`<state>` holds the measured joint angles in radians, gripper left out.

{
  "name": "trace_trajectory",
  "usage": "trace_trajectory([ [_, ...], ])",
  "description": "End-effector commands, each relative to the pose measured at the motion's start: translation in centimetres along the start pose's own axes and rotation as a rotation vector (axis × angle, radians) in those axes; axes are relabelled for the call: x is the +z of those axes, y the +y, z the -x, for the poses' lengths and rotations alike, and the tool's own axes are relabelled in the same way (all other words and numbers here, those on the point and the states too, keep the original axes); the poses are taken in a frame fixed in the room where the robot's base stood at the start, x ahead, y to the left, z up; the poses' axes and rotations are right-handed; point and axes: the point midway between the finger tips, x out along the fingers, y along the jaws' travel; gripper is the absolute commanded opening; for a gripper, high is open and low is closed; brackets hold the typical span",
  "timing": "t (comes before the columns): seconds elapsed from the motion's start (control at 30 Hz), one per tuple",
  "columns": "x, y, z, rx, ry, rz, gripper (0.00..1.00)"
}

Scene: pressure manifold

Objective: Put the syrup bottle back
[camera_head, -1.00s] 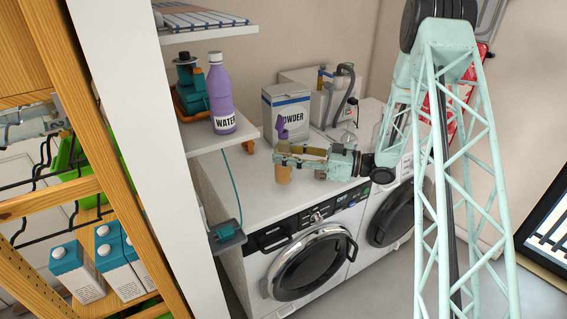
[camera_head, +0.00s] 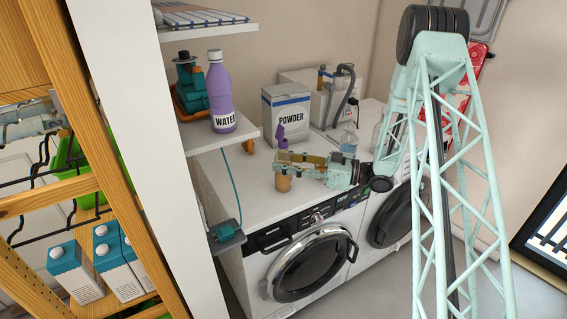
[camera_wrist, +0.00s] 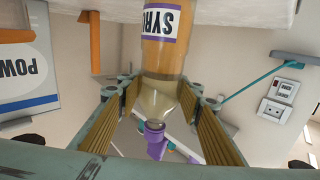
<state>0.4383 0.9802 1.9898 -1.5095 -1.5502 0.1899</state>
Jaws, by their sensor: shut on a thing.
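The syrup bottle (camera_head: 283,183) has an amber body and a purple cap. It is upright at the front left of the white countertop (camera_head: 240,188). My gripper (camera_head: 281,160) is shut on it around the upper part and hides its middle. In the wrist view, which is upside down, the syrup bottle (camera_wrist: 163,50) shows a "SYR" label, and its clear neck lies between the ribbed fingers of my gripper (camera_wrist: 160,100). Its base is at or just above the countertop; I cannot tell if they touch.
A powder box (camera_head: 287,112) and a grey-white machine with hoses (camera_head: 322,95) stand behind the bottle. A purple water bottle (camera_head: 220,95) stands on a white shelf (camera_head: 205,140) at the left. Washing machines (camera_head: 310,262) are below the countertop. Bare countertop lies left of the bottle.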

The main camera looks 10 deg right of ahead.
Motion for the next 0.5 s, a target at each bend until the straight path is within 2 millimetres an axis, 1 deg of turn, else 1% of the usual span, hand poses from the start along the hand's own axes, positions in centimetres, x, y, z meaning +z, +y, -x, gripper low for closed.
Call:
trace_trajectory([
  [0.03,0.08,0.01,0.0,0.0,0.001,0.0,0.15],
  [0.07,0.11,0.01,0.0,0.0,0.0,0.0,0.35],
  [0.2,0.08,0.0,0.0,0.0,0.0,0.0,0.47],
  [0.5,0.06,0.0,0.0,0.0,0.0,0.0,0.47],
])
